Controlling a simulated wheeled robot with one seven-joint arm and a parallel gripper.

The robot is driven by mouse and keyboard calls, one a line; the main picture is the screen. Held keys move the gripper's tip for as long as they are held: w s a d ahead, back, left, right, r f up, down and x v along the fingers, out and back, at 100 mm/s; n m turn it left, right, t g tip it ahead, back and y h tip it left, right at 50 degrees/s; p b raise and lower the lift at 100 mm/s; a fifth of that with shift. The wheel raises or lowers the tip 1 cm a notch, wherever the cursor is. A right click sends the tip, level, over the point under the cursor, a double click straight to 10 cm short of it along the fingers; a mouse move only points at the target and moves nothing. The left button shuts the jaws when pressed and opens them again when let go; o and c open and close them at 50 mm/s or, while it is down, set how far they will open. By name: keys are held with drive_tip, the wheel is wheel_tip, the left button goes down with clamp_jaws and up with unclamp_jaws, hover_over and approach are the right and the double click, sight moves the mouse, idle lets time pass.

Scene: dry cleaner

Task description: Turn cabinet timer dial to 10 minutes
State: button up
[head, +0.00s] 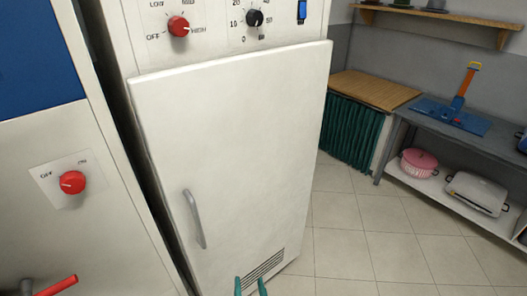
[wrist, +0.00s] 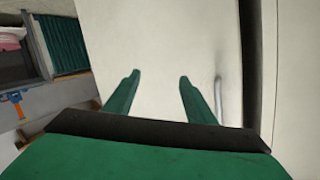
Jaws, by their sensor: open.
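The white cabinet (head: 235,130) fills the middle of the head view, its door shut or nearly so. The black timer dial (head: 254,18) is on its top panel, with printed numbers around it, including 0, 10 and 20. I cannot tell where its pointer stands. My gripper (head: 251,285) shows at the bottom edge of the head view, low in front of the door and far below the dial. In the wrist view its two green fingers (wrist: 159,78) are apart and empty, facing the white door (wrist: 155,35). The dial is not in the wrist view.
A red dial (head: 178,26) sits left of the timer, and a blue switch (head: 302,11) right. The door handle (head: 196,218) projects at the door's left. Another machine with a red knob (head: 73,182) stands left. A shelf unit (head: 470,150) is at right; the floor between is clear.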

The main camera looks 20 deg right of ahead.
drive_tip(key=w+d+r+t+y, duration=0.1)
drive_tip(key=w+d+r, duration=0.6)
drive_tip(key=w+r, duration=0.25)
drive_tip(key=w+d+r+y, duration=0.1)
drive_tip(key=w+d+r, duration=0.6)
drive_tip(key=w+r, duration=0.3)
drive_tip(key=w+d+r, duration=0.1)
drive_tip(key=r, duration=0.4)
drive_tip(key=w+d+r+n+y, duration=0.1)
drive_tip(key=w+d+r, duration=0.1)
drive_tip(key=r, duration=0.4)
drive_tip(key=w+d+r+n+t, duration=0.1)
drive_tip(key=w+d+r, duration=0.1)
drive_tip(key=r, duration=0.4)
drive_tip(key=shift+w+d+r+y, duration=0.1)
drive_tip(key=shift+r+y, duration=0.05)
drive_tip(key=shift+y, duration=0.25)
wheel_tip(320, 180, up, 12)
drive_tip(key=r+n+y, duration=0.1)
drive_tip(key=n+y, duration=0.4)
drive_tip(key=n, duration=0.2)
approach(258, 19)
drive_tip(key=x, duration=0.8)
drive_tip(key=shift+w+r, duration=0.1)
drive_tip(key=shift+w, duration=0.05)
